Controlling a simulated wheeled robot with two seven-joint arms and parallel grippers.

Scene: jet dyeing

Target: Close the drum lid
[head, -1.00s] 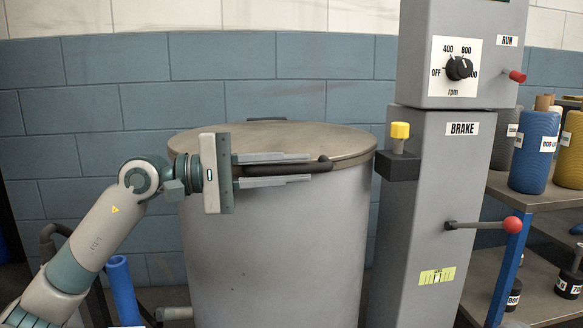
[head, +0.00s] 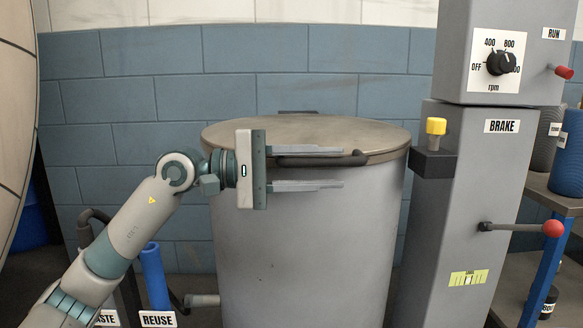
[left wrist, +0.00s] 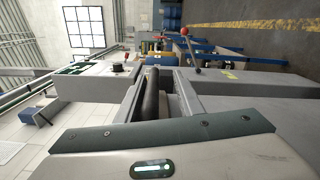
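The drum lid (head: 300,132) is a flat brownish-grey disc lying level on top of the grey drum (head: 312,255) in the head view. No gap shows between the lid and the drum's rim. A dark bar handle (head: 312,161) runs along the lid's front edge. My left gripper (head: 342,168) is open at that edge, one finger above the handle and one below. The left wrist view shows the handle (left wrist: 152,95) between the two spread fingers, with room on the side of the lower finger. My right gripper is not in view.
A grey control column (head: 465,200) with a yellow-topped knob (head: 436,126) and a red-ended brake lever (head: 553,228) stands close right of the drum. A shelf (head: 560,200) with yarn cones is farther right. A blue pipe (head: 155,275) stands at lower left.

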